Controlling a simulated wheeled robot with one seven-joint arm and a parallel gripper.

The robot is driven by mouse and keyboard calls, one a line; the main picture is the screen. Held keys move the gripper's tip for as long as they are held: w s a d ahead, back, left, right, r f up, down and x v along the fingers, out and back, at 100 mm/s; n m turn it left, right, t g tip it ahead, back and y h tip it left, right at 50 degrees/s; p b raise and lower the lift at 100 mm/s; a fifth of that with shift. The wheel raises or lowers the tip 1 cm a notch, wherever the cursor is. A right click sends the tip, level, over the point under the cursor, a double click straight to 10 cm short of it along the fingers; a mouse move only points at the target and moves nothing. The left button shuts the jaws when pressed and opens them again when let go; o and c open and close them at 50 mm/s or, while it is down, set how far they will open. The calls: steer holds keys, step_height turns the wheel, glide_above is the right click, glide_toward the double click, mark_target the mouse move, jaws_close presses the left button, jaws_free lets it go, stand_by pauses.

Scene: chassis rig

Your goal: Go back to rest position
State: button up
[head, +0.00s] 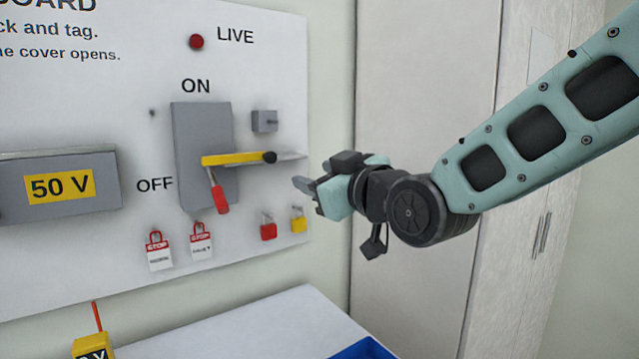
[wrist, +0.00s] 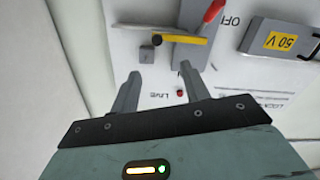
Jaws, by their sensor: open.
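My gripper (head: 300,187) is at the right edge of the white board (head: 120,120), to the right of the grey switch box (head: 190,125). Its two fingers (wrist: 160,75) are apart with nothing between them in the wrist view. A yellow bar with a black end (head: 235,158) crosses the switch box, and a red handle (head: 219,196) slants down below it, toward the OFF side. The bar and handle also show upside down in the wrist view, beyond the fingertips. The fingers look clear of the bar.
A grey 50 V box (head: 55,188) juts from the board at left. Two white-and-red tags (head: 159,251), a red padlock (head: 268,227) and a yellow padlock (head: 298,220) hang below the switch. A red LIVE lamp (head: 196,41) is above. A white table (head: 240,325) and cabinet (head: 415,150) are nearby.

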steer(key=s+d+f+m+g+h, duration=0.15)
steer(key=s+f+g, duration=0.25)
steer(key=s+f, duration=0.4)
steer(key=s+d+f+g+h, duration=0.3)
steer(key=s+f+g, duration=0.2)
steer(key=s+f, duration=0.3)
steer(key=s+d+f+g+h, duration=0.2)
steer(key=s+d+f+g, duration=0.1)
steer(key=s, duration=0.4)
steer(key=s+d+f+m+g+h, duration=0.1)
steer(key=s+d+f+g+h, duration=0.1)
steer(key=s+d, duration=0.4)
step_height(320, 180, down, 2)
steer(key=shift+s+f+g+h, duration=0.2)
steer(key=shift+s+g+h, duration=0.2)
steer(key=shift+s+h, duration=0.1)
